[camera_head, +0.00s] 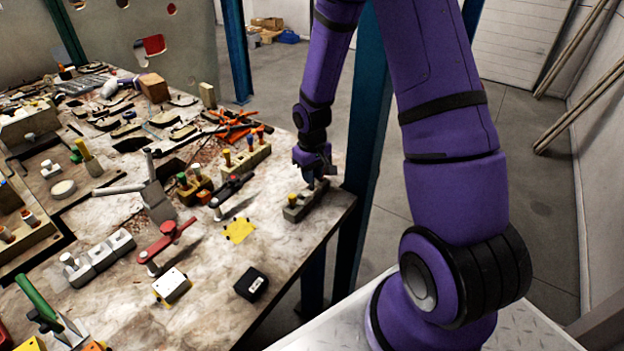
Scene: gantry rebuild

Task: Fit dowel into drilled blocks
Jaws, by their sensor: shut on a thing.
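My gripper (317,172) points down over the right end of a grey drilled block (309,203) near the table's right edge. It is shut on a dowel, which the fingers mostly hide; I cannot tell whether its lower end is in a hole. A second drilled block (246,161) behind holds several dowels with coloured tops. Another pale block (98,257) lies at the front left with a light dowel in its left end.
A red-handled clamp (166,240), a black box (251,284), a white block (171,286) and a yellow plate (239,230) lie on the table (213,308). The table's left and back are crowded with tools. A blue post (362,150) stands just right of the table.

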